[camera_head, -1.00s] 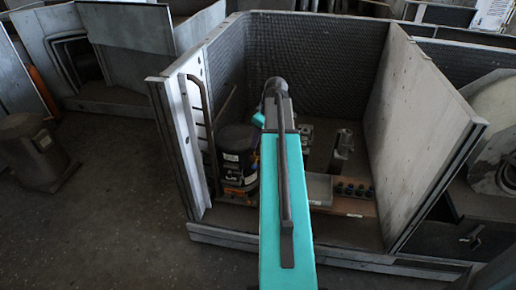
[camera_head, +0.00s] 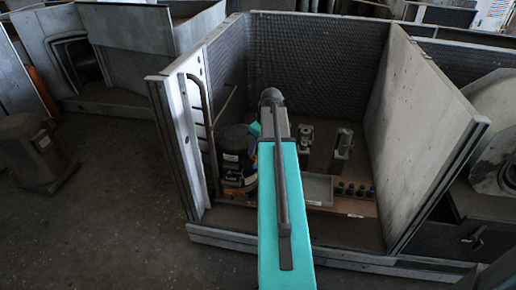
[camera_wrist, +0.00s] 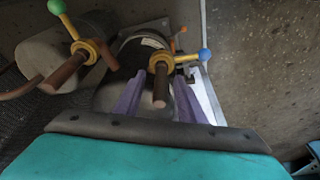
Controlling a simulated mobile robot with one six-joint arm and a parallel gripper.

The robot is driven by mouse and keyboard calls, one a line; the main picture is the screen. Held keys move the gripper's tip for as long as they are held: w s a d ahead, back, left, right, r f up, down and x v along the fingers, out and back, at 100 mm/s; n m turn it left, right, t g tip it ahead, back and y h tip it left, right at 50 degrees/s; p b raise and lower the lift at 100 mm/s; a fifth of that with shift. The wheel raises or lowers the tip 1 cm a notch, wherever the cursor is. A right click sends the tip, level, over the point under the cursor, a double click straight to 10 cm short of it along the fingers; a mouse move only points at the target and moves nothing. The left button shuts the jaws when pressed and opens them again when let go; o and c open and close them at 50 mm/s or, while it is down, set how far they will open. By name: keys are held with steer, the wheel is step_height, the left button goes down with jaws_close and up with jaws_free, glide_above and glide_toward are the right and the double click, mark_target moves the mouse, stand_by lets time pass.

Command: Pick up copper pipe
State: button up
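In the wrist view, a copper-brown pipe (camera_wrist: 160,88) with a gold collar and a blue-knobbed lever points toward the camera. My gripper (camera_wrist: 156,82) has its two purple fingers apart, one on each side of this pipe, with gaps visible. A second copper-brown pipe (camera_wrist: 66,72), with a gold collar and a green-knobbed lever, is at the upper left, outside the fingers. I cannot tell the depth between fingertips and pipe. In the head view, my arm reaches into the housing (camera_head: 425,135); its own body hides my gripper, and neither pipe can be made out.
A dark labelled canister (camera_head: 237,158) stands left of my arm, beside a bent rail (camera_head: 207,125) along the left wall. A grey tray (camera_head: 318,188), several dark knobs (camera_head: 355,190) and metal fittings (camera_head: 342,147) lie to the right. Side walls bound the space; the floor at left is open.

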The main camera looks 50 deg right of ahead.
jaws_close()
steer(key=shift+r, duration=0.15)
stand_by(0.4)
steer(key=shift+r+p, duration=0.4)
steer(key=shift+r, duration=1.1)
steer(key=shift+s+a+r, duration=0.1)
steer(key=shift+s+r, duration=0.1)
steer(key=s+a+r+p, duration=0.1)
steer(key=s+a, duration=0.2)
steer(key=s, duration=1.2)
steer(key=shift+a+r+p, duration=0.15)
steer(key=shift+a+p, duration=0.05)
steer(key=shift+p, duration=0.15)
